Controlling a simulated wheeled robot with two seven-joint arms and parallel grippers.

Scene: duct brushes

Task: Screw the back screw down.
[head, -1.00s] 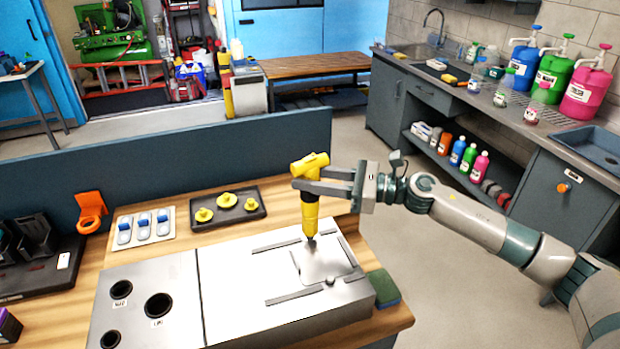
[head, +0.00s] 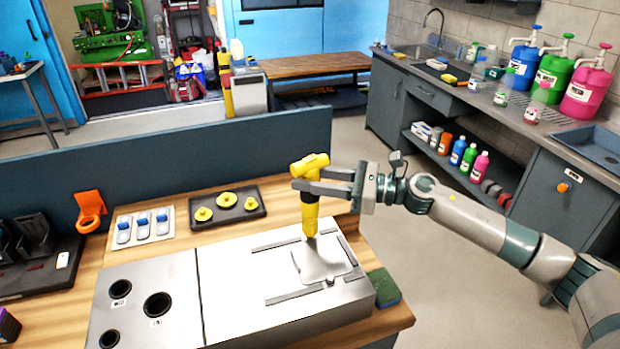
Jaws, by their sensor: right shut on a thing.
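A yellow screwdriver (head: 311,220) with a dark tip stands upright over the back part of a light plate (head: 318,266) on the grey metal box (head: 235,290). My right gripper (head: 322,182) is shut on its upper body, coming from the right. The tip points down at the plate's back edge and looks to touch it or sit just above. The back screw is hidden under the tip. A small front screw (head: 331,281) shows at the plate's front edge. My left gripper is not in view.
Dark rails lie around the plate. A black tray (head: 258,211) with yellow knobs, a pale holder (head: 171,232) with blue-topped pieces and an orange holder (head: 90,207) stand behind the box. A green sponge (head: 385,290) lies to its right. The box's left part has round holes.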

